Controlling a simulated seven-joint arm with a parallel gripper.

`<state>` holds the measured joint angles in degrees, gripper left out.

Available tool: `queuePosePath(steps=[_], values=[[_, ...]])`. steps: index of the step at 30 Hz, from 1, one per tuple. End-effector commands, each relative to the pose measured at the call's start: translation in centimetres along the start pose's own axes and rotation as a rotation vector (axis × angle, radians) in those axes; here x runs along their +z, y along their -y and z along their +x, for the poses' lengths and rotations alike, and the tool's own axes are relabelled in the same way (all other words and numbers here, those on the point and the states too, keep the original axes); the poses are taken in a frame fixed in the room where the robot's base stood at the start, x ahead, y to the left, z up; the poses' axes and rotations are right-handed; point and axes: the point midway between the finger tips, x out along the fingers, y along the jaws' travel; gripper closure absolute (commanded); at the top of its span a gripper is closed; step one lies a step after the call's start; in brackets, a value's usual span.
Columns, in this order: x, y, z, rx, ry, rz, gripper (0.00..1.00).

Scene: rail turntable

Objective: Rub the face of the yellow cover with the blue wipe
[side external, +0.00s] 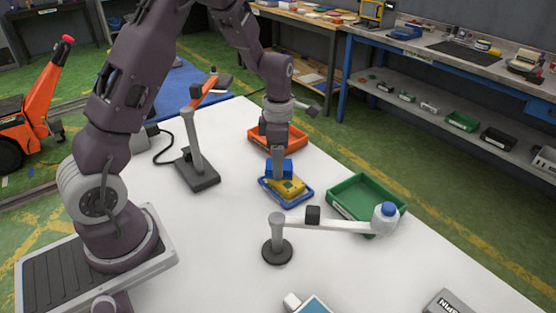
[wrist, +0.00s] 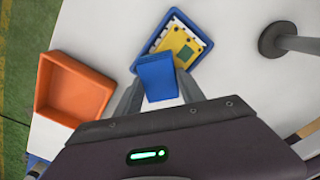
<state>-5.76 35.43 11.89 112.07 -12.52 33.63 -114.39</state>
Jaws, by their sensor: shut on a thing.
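The yellow cover (side external: 290,188) lies flat in a shallow blue tray (side external: 301,200) on the white table. In the wrist view the cover (wrist: 178,45) shows a greenish square patch, and the tray (wrist: 208,43) surrounds it. My gripper (side external: 278,160) is shut on the blue wipe (side external: 284,170), a block-like piece that also shows between the fingers in the wrist view (wrist: 157,80). The wipe is at the near-gripper end of the cover and hides part of it. I cannot tell whether the wipe touches the cover.
An orange bin (side external: 296,138) stands behind the tray and a green bin (side external: 350,195) to its right. A stand with a horizontal arm (side external: 330,226) is in front. A dark-based post with an orange arm (side external: 195,165) is to the left. White table is bare between them.

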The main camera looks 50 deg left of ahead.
Motion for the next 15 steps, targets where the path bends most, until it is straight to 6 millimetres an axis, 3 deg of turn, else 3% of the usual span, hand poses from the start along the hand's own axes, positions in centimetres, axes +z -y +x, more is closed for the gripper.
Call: queuePosePath(steps=[15], values=[[3.0,3.7,0.0,-0.001,0.0,0.003,1.0]])
